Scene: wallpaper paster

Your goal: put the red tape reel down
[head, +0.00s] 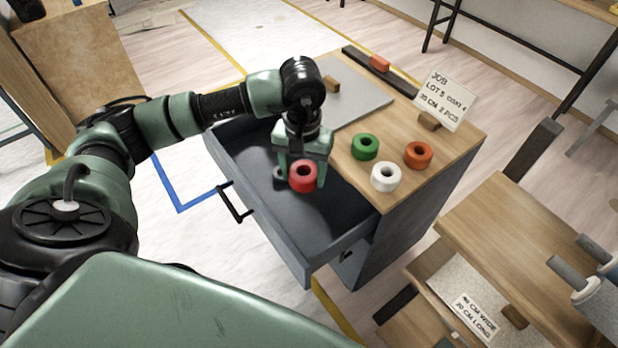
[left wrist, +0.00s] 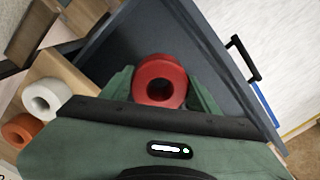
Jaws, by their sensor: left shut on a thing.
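The red tape reel (head: 303,177) is between the fingers of my left gripper (head: 304,172), which is shut on it. The reel also shows in the left wrist view (left wrist: 161,81), with a green finger on each side. Gripper and reel are over the open drawer (head: 330,225) of the grey cabinet. I cannot tell whether the reel touches the drawer floor. The rest of the visible drawer floor is bare, apart from a small grey thing beside the gripper. My right gripper is not in view.
On the wooden cabinet top stand a green reel (head: 365,147), a white reel (head: 385,176) and an orange reel (head: 418,155). A job card (head: 446,100) stands behind them. A grey plate and a dark rail with a red block (head: 380,63) lie farther back.

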